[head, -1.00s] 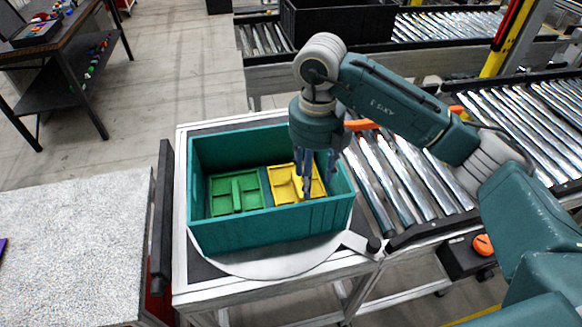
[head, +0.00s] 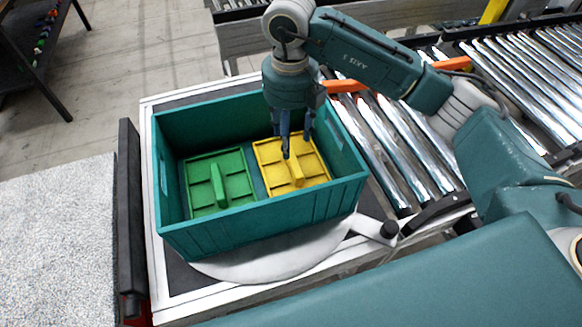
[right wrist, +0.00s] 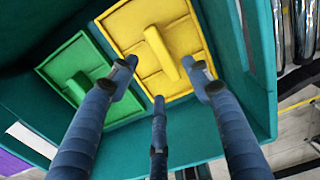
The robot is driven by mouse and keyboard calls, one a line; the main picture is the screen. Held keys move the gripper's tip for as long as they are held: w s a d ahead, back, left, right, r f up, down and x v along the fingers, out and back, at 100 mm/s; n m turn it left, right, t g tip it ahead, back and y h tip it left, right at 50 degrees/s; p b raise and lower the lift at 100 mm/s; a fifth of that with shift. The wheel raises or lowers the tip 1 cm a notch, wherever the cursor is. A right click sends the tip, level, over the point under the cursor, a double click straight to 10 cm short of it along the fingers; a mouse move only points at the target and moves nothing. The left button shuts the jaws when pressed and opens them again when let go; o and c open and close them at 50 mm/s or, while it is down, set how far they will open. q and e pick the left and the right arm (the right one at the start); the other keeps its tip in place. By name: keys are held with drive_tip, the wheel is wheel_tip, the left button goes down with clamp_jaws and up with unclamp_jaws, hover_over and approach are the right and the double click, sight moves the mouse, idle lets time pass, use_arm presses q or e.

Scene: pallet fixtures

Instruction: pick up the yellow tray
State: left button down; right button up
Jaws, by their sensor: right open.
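The yellow tray (head: 308,176) lies flat in the right part of a teal crate (head: 262,217), with a raised ridge across its middle. It also shows in the right wrist view (right wrist: 186,30). My right gripper (head: 294,150) reaches down into the crate above the yellow tray. Its fingers are spread and empty. In the right wrist view the fingers (right wrist: 165,85) stand apart around the near end of the tray's ridge, with no contact that I can make out. My left gripper is not in view.
A green tray (head: 234,172) lies beside the yellow one, in the crate's left part. The crate walls stand around both trays. A roller conveyor (head: 400,150) runs to the right. A grey speckled surface (head: 60,240) lies at the left.

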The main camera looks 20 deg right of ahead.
sight(290, 160)
wheel_tip(290, 160, down, 4)
drive_tip(key=shift+s+f+p, duration=0.15)
drive_tip(key=shift+p, duration=0.5)
drive_tip(key=shift+f, duration=0.25)
wheel_tip(290, 160, down, 4)
drive_tip(key=p, duration=0.3)
drive_tip(key=shift+f, duration=0.5)
clamp_jaws()
drive_tip(key=shift+r, duration=0.1)
